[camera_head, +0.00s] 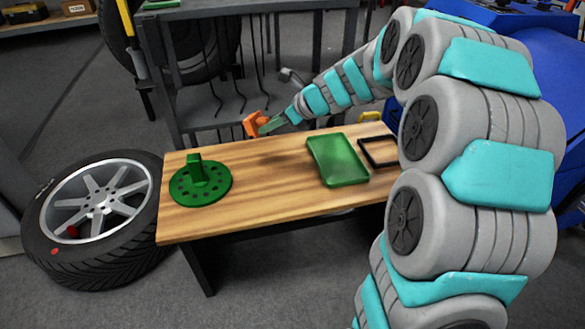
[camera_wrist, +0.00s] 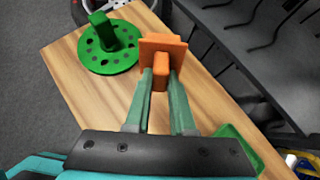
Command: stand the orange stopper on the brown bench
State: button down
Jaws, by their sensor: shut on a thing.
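The orange stopper (camera_head: 253,124) is held in my gripper (camera_head: 270,126) above the far edge of the brown bench (camera_head: 270,190). In the wrist view the stopper (camera_wrist: 162,58) shows a square flat plate with a narrower block, and the two green fingertips (camera_wrist: 161,84) are shut on that block. The plate points away from the gripper. In the head view the stopper appears tilted on its side and clear of the bench top. The bench top also shows in the wrist view (camera_wrist: 105,94).
A green perforated disc with an upright block (camera_head: 201,183) stands at the bench's left. A green tray (camera_head: 338,160) and a dark square frame (camera_head: 378,151) lie at the right. The middle is clear. A grey rack (camera_head: 170,75) stands behind, a wheel (camera_head: 92,215) at left.

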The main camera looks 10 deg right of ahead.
jog(key=s+d+f+n+g+h, duration=0.2)
jog(key=s+f+n+g+h, duration=0.35)
jog(key=n, duration=0.95)
jog(key=s+d+r+n+t+h+p, duration=0.15)
jog(key=s+d+n+t, duration=0.35)
jog(key=d+n, duration=0.5)
jog(key=n+g, duration=0.1)
jog(key=g, duration=0.1)
send_over(290, 161)
notch_tip(290, 161, down, 2)
jog(key=shift+f+t, duration=0.35)
jog(key=shift+f, duration=1.35)
